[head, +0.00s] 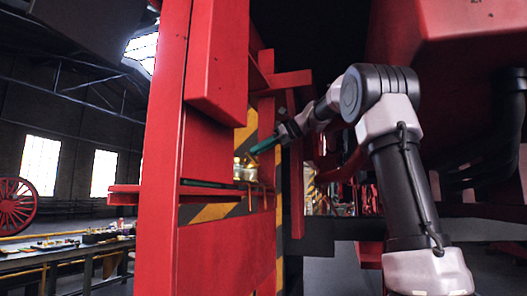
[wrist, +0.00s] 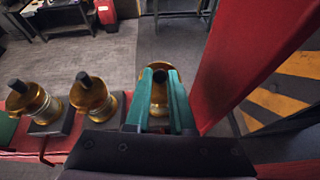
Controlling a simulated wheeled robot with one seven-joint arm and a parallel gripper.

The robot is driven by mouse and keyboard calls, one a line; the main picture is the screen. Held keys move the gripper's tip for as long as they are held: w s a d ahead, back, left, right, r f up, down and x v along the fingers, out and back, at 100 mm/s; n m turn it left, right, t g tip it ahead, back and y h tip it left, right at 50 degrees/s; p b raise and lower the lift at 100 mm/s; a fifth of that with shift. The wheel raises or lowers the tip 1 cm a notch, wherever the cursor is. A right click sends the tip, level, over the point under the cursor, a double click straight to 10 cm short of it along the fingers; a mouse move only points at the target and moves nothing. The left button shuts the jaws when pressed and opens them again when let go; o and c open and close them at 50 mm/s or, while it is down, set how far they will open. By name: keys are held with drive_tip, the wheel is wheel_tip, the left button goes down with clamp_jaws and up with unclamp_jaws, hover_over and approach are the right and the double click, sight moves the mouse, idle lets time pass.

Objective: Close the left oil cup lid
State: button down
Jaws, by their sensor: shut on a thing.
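In the wrist view, two brass oil cups with black knobs stand side by side, one at the far left (wrist: 30,100) and one nearer the middle (wrist: 90,95). A third brass piece with a black top (wrist: 158,96) lies between the teal fingers of my gripper (wrist: 161,76). My gripper is shut on this piece, which looks like an oil cup part; the fingers hide its sides, and I cannot tell its lid's angle. In the head view, my gripper (head: 266,145) reaches in from the right above small brass cups (head: 244,171), too small there to tell apart.
A red upright beam (head: 165,150) stands left of the cups. A red panel with yellow-black stripes (wrist: 265,75) rises close at the right of the fingers in the wrist view. A workbench (head: 65,245) stands far left. Grey floor lies open beyond the cups.

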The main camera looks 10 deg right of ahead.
drive_tip(key=shift+w+a+g+h, duration=0.4)
drive_tip(key=shift+a+g+h, duration=0.3)
drive_tip(key=shift+h, duration=0.4)
drive_tip(key=shift+w+a+f+g+h, duration=0.2)
drive_tip(key=shift+a+g+h, duration=0.15)
drive_tip(key=shift+h, duration=0.3)
drive_tip(key=shift+w+a+f+g+h, duration=0.1)
drive_tip(key=shift+w+a+g+h, duration=0.2)
drive_tip(key=shift+h, duration=0.35)
drive_tip(key=shift+s, duration=0.15)
drive_tip(key=c, duration=0.8)
unclamp_jaws()
drive_tip(key=shift+f, duration=0.1)
drive_tip(key=shift+o, duration=0.2)
drive_tip(key=shift+d, duration=0.1)
drive_tip(key=v, duration=0.6)
drive_tip(key=shift+r, duration=0.2)
drive_tip(key=shift+s+d+r, duration=0.2)
drive_tip(key=shift+d+r, duration=0.1)
drive_tip(key=shift+r, duration=0.2)
